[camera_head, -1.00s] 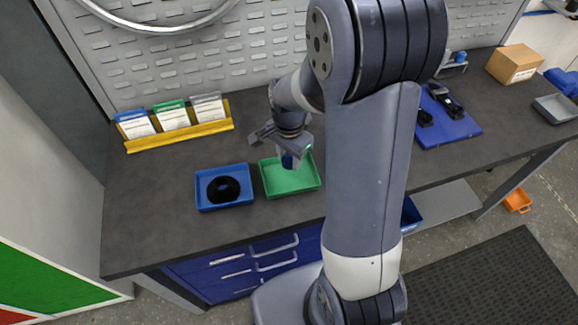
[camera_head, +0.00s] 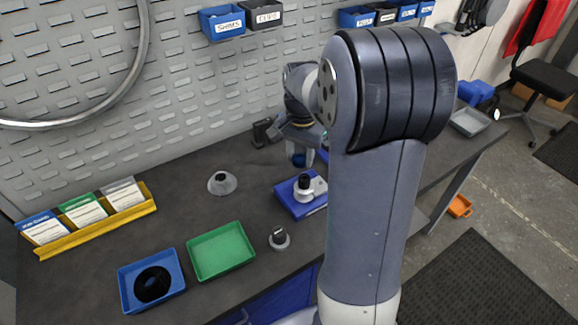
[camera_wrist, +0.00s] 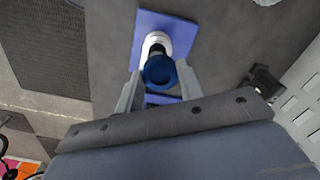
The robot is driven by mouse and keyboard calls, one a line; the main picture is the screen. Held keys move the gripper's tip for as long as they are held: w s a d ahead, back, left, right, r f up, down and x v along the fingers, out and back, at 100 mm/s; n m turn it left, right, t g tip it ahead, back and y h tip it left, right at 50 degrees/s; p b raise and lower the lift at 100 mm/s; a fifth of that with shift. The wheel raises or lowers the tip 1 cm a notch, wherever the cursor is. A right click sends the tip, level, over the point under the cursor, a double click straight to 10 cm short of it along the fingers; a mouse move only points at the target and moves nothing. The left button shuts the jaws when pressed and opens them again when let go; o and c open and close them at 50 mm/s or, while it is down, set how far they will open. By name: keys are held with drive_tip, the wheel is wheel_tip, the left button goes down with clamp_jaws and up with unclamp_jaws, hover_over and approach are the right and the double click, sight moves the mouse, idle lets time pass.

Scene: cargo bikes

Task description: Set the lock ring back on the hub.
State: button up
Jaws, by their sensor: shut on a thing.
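My gripper (camera_head: 299,157) is shut on a dark blue round part, which I take for the lock ring (camera_head: 298,160). The ring shows between the two fingers in the wrist view (camera_wrist: 159,72). The hub (camera_head: 306,187), pale with a black top, is on a blue mat (camera_head: 290,205) on the bench. The ring is held above and apart from the hub, a little behind it in the head view. In the wrist view the white part of the hub (camera_wrist: 157,40) shows just past the ring, which hides some of it. The green tray (camera_head: 221,250) is empty.
A blue tray (camera_head: 126,293) holds a black ring (camera_head: 152,284). A grey flanged part (camera_head: 222,183) and a small black-topped part (camera_head: 279,239) stand on the bench (camera_head: 190,215). A black holder (camera_head: 262,131) is near the perforated wall. A yellow card rack (camera_head: 95,222) is at left.

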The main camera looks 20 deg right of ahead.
sight(304, 179)
drive_tip(key=shift+w+d+r, duration=0.1)
drive_tip(key=shift+d+r, duration=0.1)
drive_tip(key=shift+d, duration=0.65)
drive_tip(key=shift+f, duration=0.1)
drive_tip(key=shift+f+b, duration=2.3)
drive_tip(key=shift+f, duration=0.45)
drive_tip(key=shift+f, duration=0.55)
drive_tip(key=o, duration=1)
drive_tip(key=shift+o, duration=0.2)
drive_tip(key=shift+r, duration=0.1)
wheel_tip(304, 179, up, 11)
drive_tip(key=shift+f+b, duration=0.15)
drive_tip(key=shift+b, duration=0.15)
